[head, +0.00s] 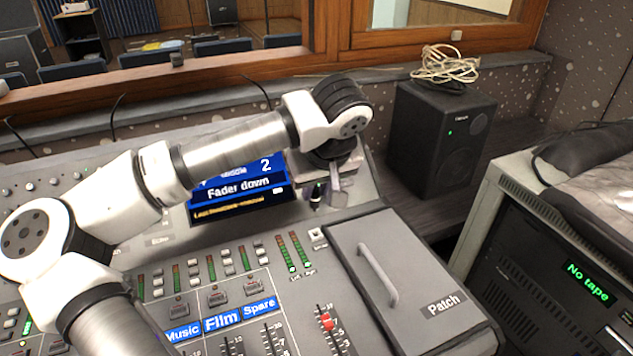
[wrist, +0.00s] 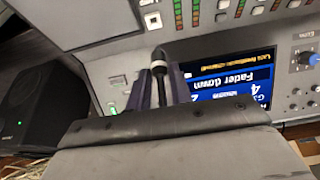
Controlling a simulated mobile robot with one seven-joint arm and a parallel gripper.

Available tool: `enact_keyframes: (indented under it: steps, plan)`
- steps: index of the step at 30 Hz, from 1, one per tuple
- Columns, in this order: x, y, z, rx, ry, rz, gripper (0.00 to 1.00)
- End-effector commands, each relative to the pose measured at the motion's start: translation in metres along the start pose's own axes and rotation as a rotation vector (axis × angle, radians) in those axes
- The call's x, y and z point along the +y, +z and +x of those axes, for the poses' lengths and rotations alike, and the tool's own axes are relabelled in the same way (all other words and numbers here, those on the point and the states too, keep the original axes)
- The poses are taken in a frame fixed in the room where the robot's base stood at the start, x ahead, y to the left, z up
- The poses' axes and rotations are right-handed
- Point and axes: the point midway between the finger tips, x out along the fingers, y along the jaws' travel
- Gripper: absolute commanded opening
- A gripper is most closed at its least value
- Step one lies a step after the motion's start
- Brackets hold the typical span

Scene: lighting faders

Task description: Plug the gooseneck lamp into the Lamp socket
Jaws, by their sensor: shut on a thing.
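My gripper (head: 325,196) is low over the back right of the sloping console. In the wrist view its two fingers (wrist: 158,88) are shut on a slim black piece with a pale band, which I take to be part of the gooseneck lamp (wrist: 158,64). Its lower end is close to the panel; I cannot tell if it touches. In the head view the held lamp is a small dark shape, mostly hidden by the gripper. A small pale square fitting (wrist: 118,80) lies beside the fingers in the wrist view. No label reading Lamp is legible, so I cannot identify the socket.
A display (head: 240,188) reading "Fader down" is left of my gripper. A Patch cover (head: 420,270) with a raised handle (head: 378,275) is to the right. A black speaker (head: 440,135) with a coiled cable (head: 445,65) stands behind. Faders and buttons fill the front.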

Motion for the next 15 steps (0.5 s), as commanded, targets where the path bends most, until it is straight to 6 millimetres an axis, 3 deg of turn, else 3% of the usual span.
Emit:
enact_keyframes:
  steps: [15]
  plan:
    - [0.0, 0.019, 0.046, -0.001, 0.001, 0.001, 0.0]
